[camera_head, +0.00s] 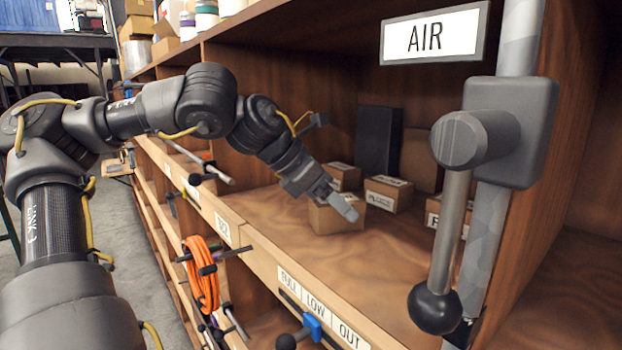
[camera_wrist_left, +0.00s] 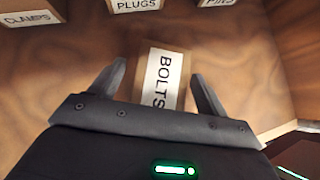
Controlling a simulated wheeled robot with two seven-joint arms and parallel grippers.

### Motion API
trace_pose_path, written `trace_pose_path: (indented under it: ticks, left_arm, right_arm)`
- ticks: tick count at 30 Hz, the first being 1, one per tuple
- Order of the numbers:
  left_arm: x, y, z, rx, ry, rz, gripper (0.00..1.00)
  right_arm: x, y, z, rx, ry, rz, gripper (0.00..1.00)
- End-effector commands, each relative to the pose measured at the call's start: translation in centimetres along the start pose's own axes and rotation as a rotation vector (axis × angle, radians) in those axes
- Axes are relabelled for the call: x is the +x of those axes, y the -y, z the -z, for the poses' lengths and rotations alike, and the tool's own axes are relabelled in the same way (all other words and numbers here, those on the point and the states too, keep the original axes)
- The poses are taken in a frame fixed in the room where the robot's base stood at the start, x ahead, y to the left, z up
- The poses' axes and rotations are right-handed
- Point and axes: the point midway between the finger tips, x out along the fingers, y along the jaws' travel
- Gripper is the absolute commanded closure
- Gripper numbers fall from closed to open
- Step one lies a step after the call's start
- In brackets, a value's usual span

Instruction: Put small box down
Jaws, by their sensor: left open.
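A small cardboard box (camera_head: 333,220) sits on the wooden shelf board near its front edge. In the left wrist view the same box (camera_wrist_left: 168,62) shows a white label reading BOLTS. My left gripper (camera_head: 342,206) reaches over the box from the left; it also shows in the left wrist view (camera_wrist_left: 157,75). Its two fingers are spread, one on each side of the box, with visible gaps between fingers and box. The near end of the box is hidden by the gripper body. My right gripper is not in view.
Other small labelled boxes stand farther back, including the PLUGS box (camera_wrist_left: 134,5) and the CLAMPS box (camera_wrist_left: 30,15). A dark upright box (camera_head: 379,141) stands behind. A lever with a black knob (camera_head: 435,308) is on the right, by the AIR sign (camera_head: 433,36). An orange coil (camera_head: 201,277) hangs below.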

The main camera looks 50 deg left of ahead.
Motion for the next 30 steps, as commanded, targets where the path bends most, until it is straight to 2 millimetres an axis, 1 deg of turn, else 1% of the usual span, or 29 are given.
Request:
trace_pose_path:
  ticks: [1,3,9,12,15,20,30]
  left_arm:
    - [-0.8,0.0,0.1,0.001,0.008,-0.003,0.24]
    - [-2.2,0.0,0.1,0.001,0.008,-0.004,0.24]
    - [-6.5,0.0,0.1,0.001,0.006,-0.004,0.24]
    - [-8.2,0.0,0.1,-0.001,0.005,-0.004,0.24]
    - [-9.3,0.0,0.1,0.0,0.002,-0.003,0.24]
    - [-10.1,0.0,0.1,0.0,0.001,0.0,0.24]
    - [-10.2,0.0,0.1,0.0,0.001,0.0,0.24]
  right_arm:
    - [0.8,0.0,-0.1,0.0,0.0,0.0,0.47]
    - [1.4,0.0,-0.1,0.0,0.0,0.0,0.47]
    - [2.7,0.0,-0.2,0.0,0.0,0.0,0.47]
    - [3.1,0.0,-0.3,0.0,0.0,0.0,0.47]
    - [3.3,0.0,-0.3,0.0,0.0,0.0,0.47]
    - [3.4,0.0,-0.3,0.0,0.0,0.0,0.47]
    - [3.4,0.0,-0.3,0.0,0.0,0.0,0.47]
